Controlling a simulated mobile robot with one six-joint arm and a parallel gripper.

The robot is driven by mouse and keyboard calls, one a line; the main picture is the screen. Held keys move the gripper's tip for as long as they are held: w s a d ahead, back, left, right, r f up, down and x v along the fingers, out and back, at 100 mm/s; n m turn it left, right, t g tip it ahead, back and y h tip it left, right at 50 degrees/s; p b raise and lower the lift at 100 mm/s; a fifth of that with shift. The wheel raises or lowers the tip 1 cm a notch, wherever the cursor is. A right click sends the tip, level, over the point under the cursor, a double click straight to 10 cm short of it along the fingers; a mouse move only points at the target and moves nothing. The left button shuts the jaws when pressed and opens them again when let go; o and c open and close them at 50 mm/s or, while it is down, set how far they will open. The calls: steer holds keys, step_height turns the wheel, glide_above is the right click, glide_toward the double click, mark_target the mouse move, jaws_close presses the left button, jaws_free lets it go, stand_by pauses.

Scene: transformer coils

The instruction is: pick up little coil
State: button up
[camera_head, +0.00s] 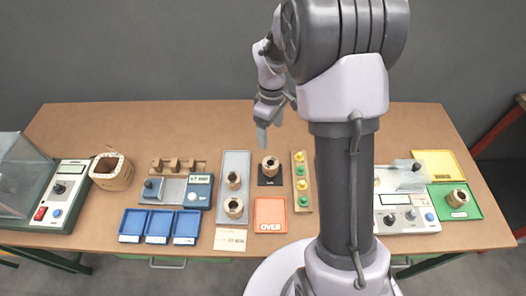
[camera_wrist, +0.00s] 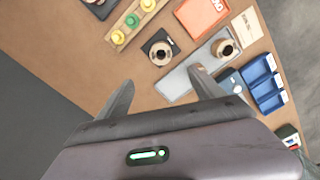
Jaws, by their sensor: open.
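A small brown coil (camera_head: 270,161) stands on a black pad (camera_head: 268,182) in the middle of the table. It also shows in the wrist view (camera_wrist: 153,53), ahead of my fingers. Two more small coils, an upper one (camera_head: 233,178) and a lower one (camera_head: 233,203), stand in a long grey tray (camera_head: 236,158). Only one tray coil (camera_wrist: 226,53) shows clearly in the wrist view; my right finger seems to hide the other. My gripper (camera_head: 263,132) is open and empty, above the table's far part behind the black pad. Its spread fingers (camera_wrist: 161,78) touch no coil.
A wooden strip with yellow and green pegs (camera_head: 301,207) stands right of the pad. A red tray (camera_head: 270,213) lies in front. Blue bins (camera_head: 158,225) and a meter (camera_head: 199,188) stand left. A larger coil (camera_head: 105,180) is farther left; another coil (camera_head: 457,196) sits on a green tray.

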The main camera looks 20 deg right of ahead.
steer(key=b, duration=0.3)
glide_above(271, 163)
steer(key=a, duration=0.1)
steer(key=f, duration=1.1)
steer(key=shift+s, duration=0.2)
steer(key=f+b, duration=0.1)
steer(key=f, duration=0.1)
steer(key=f+b, duration=0.1)
steer(key=s+f+b, duration=0.1)
steer(key=f, duration=0.1)
steer(key=shift+d+f, duration=0.2)
steer(key=shift+f, duration=0.15)
steer(key=shift+r, duration=0.15)
steer(key=shift+c, duration=0.5)
